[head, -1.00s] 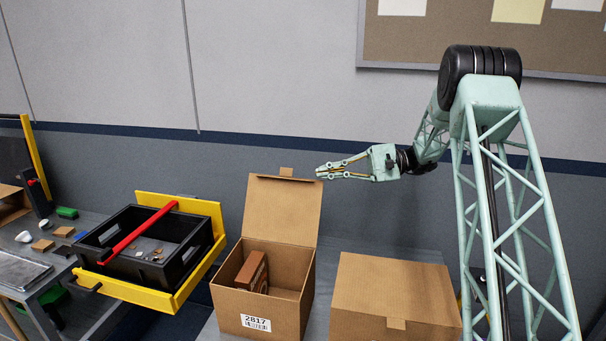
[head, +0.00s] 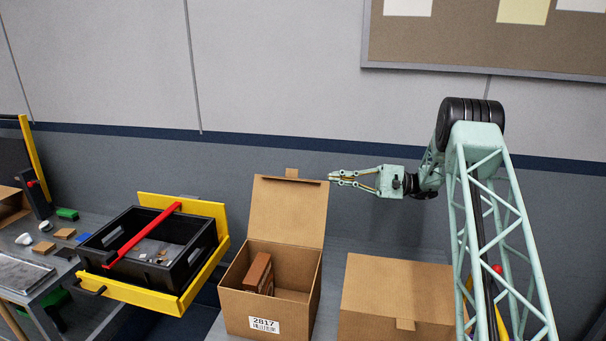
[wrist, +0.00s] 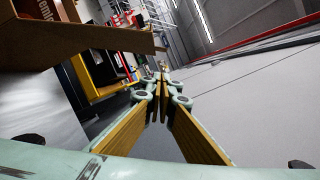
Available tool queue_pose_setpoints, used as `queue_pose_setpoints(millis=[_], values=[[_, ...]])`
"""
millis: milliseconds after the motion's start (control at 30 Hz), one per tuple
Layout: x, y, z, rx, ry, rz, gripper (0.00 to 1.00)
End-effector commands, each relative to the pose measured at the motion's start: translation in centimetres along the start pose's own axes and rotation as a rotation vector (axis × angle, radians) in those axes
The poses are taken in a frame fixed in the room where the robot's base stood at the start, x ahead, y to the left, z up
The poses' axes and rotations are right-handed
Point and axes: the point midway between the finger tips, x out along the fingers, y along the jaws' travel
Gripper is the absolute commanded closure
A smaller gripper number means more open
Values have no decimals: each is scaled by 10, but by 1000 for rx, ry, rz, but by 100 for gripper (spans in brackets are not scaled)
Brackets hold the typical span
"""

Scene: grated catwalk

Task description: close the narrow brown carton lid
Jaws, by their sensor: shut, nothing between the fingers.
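The narrow brown carton (head: 292,319) stands open on the grey table, with a 2817 label on its front and a brown box (head: 259,273) inside. Its lid (head: 287,212) stands up at the back, leaning slightly away, with a small tab on its top edge. My gripper (head: 332,177) is shut and empty, its fingertips at the upper right edge of the lid. I cannot tell whether they touch it. In the wrist view my gripper (wrist: 163,72) has its fingertips together, and a brown cardboard edge (wrist: 90,37) crosses the upper left.
A closed wider carton (head: 390,285) stands to the right. A black bin (head: 193,255) with a red bar (head: 143,236) sits in a yellow frame (head: 216,274) to the left. Small parts lie on a bench at far left. The wall is behind.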

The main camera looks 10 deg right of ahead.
Motion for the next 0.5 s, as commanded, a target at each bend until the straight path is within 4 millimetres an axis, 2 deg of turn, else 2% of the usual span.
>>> queue_pose_setpoints(millis=[200,500], values=[[-8,2,-8,-4,0,-24,100],[-8,2,-8,-5,0,-26,100]])
